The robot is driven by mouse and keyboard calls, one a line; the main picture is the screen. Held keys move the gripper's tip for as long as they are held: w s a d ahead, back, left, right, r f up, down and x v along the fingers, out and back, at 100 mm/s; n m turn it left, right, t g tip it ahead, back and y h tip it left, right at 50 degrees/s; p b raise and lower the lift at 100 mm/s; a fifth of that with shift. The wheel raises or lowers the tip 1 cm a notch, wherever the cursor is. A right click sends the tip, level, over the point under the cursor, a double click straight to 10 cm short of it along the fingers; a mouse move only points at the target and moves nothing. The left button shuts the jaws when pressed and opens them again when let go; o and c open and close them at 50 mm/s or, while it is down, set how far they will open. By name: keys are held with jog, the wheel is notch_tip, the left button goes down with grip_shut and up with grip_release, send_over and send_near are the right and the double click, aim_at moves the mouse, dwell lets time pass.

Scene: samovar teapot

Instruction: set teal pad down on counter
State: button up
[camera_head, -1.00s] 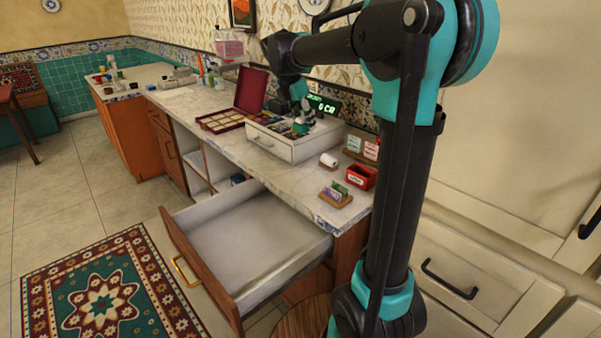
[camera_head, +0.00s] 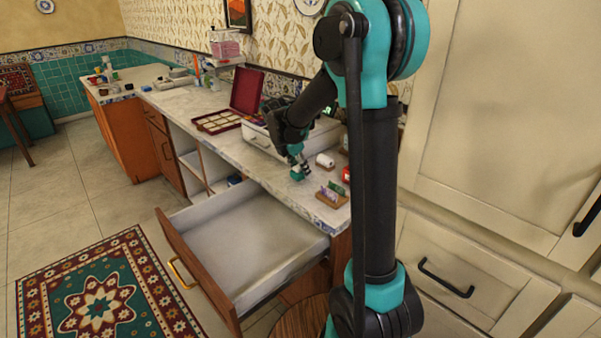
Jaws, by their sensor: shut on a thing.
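My gripper (camera_head: 298,162) points down over the front part of the marble counter (camera_head: 248,160), left of the small wooden holder. It is shut on the teal pad (camera_head: 297,176), a small teal piece showing just below the fingertips. The pad is at or just above the counter surface; I cannot tell whether it touches. My arm hides much of the white drawer box behind it.
An open red box (camera_head: 217,122) stands left on the counter. A white roll (camera_head: 325,160) and a wooden holder with cards (camera_head: 332,193) are close on the right. A large open drawer (camera_head: 245,240) juts out below the counter's front edge.

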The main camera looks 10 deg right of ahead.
jog(key=shift+f, duration=0.65)
jog(key=o, duration=1)
jog(key=shift+f, duration=0.1)
jog(key=shift+o, duration=0.2)
jog(key=v, duration=1.2)
